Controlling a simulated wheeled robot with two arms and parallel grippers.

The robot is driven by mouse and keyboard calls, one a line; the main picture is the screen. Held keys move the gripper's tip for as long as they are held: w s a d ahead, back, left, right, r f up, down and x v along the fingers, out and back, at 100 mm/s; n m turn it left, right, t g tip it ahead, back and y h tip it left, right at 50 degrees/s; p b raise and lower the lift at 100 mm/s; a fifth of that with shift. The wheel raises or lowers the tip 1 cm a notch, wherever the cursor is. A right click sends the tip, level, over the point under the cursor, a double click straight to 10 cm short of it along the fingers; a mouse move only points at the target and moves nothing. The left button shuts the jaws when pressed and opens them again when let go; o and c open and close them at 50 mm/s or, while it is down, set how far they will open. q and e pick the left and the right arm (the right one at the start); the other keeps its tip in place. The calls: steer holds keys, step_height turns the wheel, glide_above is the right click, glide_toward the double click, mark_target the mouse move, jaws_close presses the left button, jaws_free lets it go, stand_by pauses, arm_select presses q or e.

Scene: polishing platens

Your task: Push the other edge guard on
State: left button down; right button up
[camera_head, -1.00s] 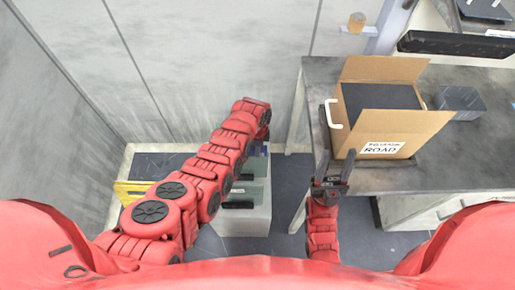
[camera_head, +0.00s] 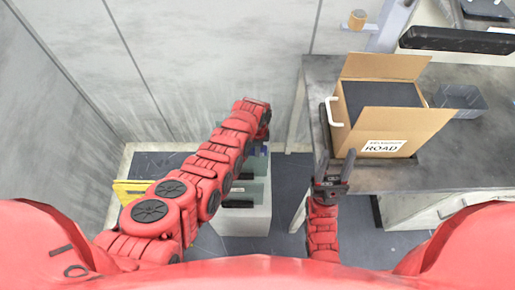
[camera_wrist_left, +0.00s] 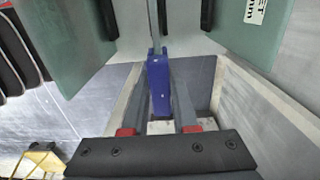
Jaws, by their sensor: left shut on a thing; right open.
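A blue edge guard (camera_wrist_left: 158,80) sits between the fingertips of my left gripper (camera_wrist_left: 158,95), which is shut on it. A thin pane edge (camera_wrist_left: 153,22) rises right at the guard's top; I cannot tell how far the guard is on it. Greenish glass panes stand at the left (camera_wrist_left: 75,40) and right (camera_wrist_left: 240,28) of it, with black strips on them. In the head view my left arm reaches over the pale crate with panes (camera_head: 240,222), and hides its gripper and the guard. My right gripper (camera_head: 334,165) is open and empty beside the table's left edge.
A cardboard box (camera_head: 405,130) marked ROAD stands open on the dark table (camera_head: 465,165). A grey bin (camera_head: 462,99) is right of it. A yellow item (camera_head: 128,190) lies left of my left arm. Grey walls (camera_head: 190,60) close off the left and back.

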arm_select(q)
steer(key=shift+f, duration=0.3)
stand_by(0.5)
steer(key=c, duration=0.6)
jaws_free()
steer(key=shift+r, duration=0.1)
steer(key=shift+r, duration=0.9)
step_height(320, 180, up, 10)
steer(key=b, duration=0.3)
steer(key=shift+w+f, duration=0.1)
steer(key=shift+f, duration=0.15)
step_height(320, 180, up, 6)
steer(key=p, duration=0.5)
